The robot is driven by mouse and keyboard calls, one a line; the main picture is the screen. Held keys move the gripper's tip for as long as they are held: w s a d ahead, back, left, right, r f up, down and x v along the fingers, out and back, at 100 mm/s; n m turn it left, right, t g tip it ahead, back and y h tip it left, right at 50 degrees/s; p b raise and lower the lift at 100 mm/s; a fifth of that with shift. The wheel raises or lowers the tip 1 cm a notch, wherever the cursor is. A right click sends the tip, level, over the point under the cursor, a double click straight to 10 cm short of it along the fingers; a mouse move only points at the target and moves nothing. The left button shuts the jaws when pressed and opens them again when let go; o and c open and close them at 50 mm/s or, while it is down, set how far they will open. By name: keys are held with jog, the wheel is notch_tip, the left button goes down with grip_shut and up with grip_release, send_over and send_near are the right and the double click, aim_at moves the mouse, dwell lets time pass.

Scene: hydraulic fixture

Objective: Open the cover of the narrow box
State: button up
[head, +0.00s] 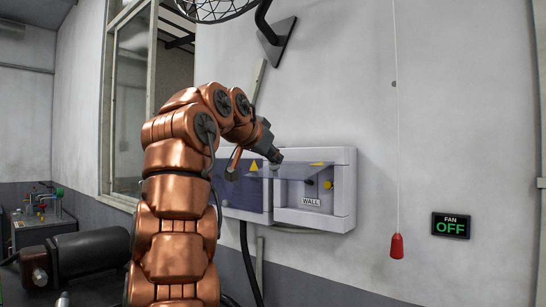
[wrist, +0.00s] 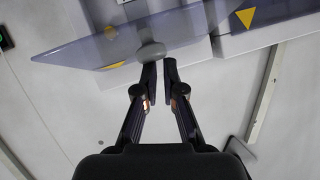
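The narrow box (head: 346,205) is the right one of two joined grey boxes on the wall, with a "WALL" label inside. Its see-through bluish cover (head: 300,171) stands tilted outward from the front; its yellow triangle looks flattened. In the wrist view the cover (wrist: 90,48) juts out as a slanted sheet with a round grey knob (wrist: 150,52). My gripper (wrist: 160,68) is at this knob, its fingertips just below it in the picture. A narrow gap shows between the fingertips; I cannot tell if they grip the knob. In the head view my gripper (head: 273,155) partly hides the cover's left edge.
The wider box with its blue cover (head: 240,195) is left of the narrow one, close to my arm. A red pull handle (head: 397,246) hangs on a cord to the right. A "FAN OFF" sign (head: 451,225) is farther right. The wall between is clear.

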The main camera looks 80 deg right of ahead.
jog(key=o, duration=0.8)
jog(key=shift+s, duration=0.2)
jog(key=shift+c, duration=0.2)
jog(key=shift+a, duration=0.15)
jog(key=v, duration=0.7)
jog(key=shift+w+a, duration=0.1)
jog(key=shift+c, duration=0.3)
